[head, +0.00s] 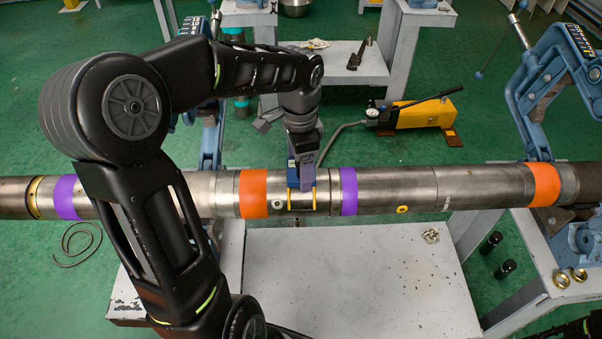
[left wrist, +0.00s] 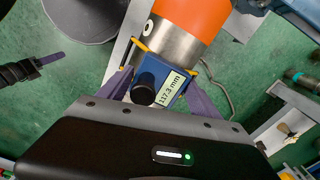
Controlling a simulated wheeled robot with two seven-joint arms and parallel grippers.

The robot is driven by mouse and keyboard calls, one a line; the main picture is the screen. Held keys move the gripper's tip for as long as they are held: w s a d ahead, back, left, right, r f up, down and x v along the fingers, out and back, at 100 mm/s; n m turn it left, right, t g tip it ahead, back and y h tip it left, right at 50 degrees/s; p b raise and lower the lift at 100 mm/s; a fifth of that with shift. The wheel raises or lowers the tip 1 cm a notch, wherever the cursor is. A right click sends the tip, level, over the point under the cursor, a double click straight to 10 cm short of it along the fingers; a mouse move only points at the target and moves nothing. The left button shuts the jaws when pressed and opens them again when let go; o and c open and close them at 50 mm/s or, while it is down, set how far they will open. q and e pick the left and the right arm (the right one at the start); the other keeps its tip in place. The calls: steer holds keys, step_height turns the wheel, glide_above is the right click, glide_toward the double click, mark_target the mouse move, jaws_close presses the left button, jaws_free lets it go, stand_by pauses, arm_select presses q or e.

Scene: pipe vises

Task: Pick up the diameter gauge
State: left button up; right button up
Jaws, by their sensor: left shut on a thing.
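The diameter gauge is a blue device with a display reading about 117.3 mm and a black knob; it shows in the left wrist view (left wrist: 165,85). Its yellow-tipped arms sit at the steel pipe (left wrist: 172,45), beside an orange band. In the head view the gauge (head: 293,178) is at the pipe (head: 395,186), between an orange and a purple band, partly hidden by my gripper. My left gripper (head: 303,165) points down and is shut on the gauge, with its purple fingers on either side in the left wrist view (left wrist: 160,100). My right gripper is not in view.
The long pipe runs across the whole head view, with blue vises (head: 555,75) behind it. A yellow hydraulic pump (head: 425,112) stands on the green floor behind. A white table (head: 350,280) is below the pipe, mostly bare, with a small object (head: 431,236) on it.

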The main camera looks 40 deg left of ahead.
arm_select(q)
steer(key=c, duration=1.2)
steer(key=shift+c, duration=0.5)
steer(key=shift+r, duration=0.15)
steer(key=shift+c, duration=0.5)
step_height(320, 180, up, 10)
steer(key=shift+f+b, duration=0.1)
steer(key=shift+b, duration=0.3)
jaws_close()
